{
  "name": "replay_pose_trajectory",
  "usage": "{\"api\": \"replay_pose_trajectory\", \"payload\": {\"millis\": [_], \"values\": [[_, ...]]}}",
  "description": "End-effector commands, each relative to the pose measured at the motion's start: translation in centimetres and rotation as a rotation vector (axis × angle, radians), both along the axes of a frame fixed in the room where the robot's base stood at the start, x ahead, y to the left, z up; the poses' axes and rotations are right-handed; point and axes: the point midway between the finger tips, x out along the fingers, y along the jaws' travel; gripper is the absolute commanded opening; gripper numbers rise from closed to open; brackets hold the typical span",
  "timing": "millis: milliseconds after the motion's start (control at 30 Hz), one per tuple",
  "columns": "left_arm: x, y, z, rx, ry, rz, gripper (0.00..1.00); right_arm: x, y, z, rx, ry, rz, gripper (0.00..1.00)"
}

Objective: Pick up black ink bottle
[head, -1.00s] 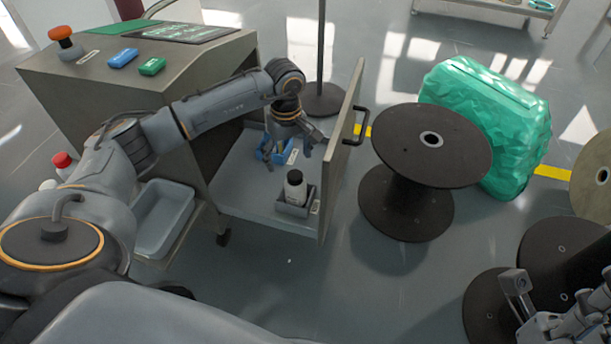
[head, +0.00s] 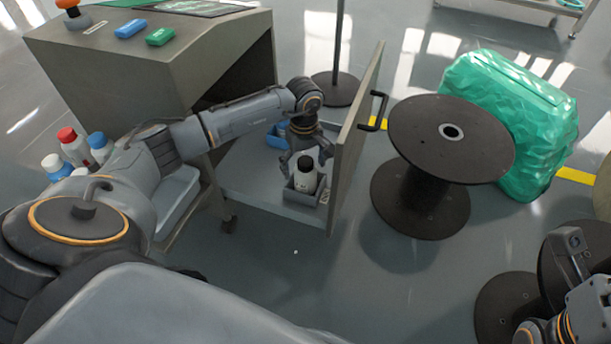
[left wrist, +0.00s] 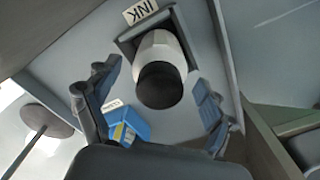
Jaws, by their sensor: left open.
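The ink bottle (head: 305,178), white with a black cap, stands upright in a small grey holder (head: 303,196) in the open drawer (head: 262,202). In the left wrist view the bottle (left wrist: 160,62) shows from above, beside a label reading INK (left wrist: 141,11). My left gripper (head: 306,160) is open, pointing down over the bottle. In the left wrist view its two fingers (left wrist: 153,88) are on either side of the black cap, with gaps showing. My right gripper (head: 568,262) is partly in view at the lower right, and its jaw state is unclear.
The drawer front (head: 358,125) with its black handle rises close to the right of my left gripper. A blue box (head: 276,137) lies farther back in the drawer. A black cable spool (head: 450,140) stands to the right. Several bottles (head: 75,147) stand at the left.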

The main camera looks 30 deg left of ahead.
Motion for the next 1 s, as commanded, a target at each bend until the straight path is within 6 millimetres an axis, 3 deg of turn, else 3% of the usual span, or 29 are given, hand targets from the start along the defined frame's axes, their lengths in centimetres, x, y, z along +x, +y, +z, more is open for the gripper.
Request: {"api": "replay_pose_trajectory", "payload": {"millis": [33, 200, 533, 833, 1000], "values": [[0.0, -0.2, -1.4, -0.002, 0.001, 0.000, 0.83, -0.1, 0.0, -0.3, 0.000, -0.020, -0.001, 0.36], [0.1, -0.1, -3.3, 0.000, 0.001, 0.001, 0.83, -0.2, 0.1, 0.5, -0.004, -0.058, -0.003, 0.36], [0.1, -0.1, -3.6, 0.000, 0.000, 0.000, 0.81, -0.2, 0.2, 0.9, -0.006, -0.066, -0.003, 0.36], [0.0, -0.1, -3.7, 0.000, 0.001, 0.000, 0.20, -0.2, 0.2, 0.9, -0.006, -0.066, -0.003, 0.36], [0.0, -0.1, -3.7, 0.000, 0.001, 0.000, 0.16, -0.2, 0.2, 0.9, -0.007, -0.066, -0.003, 0.36]]}}
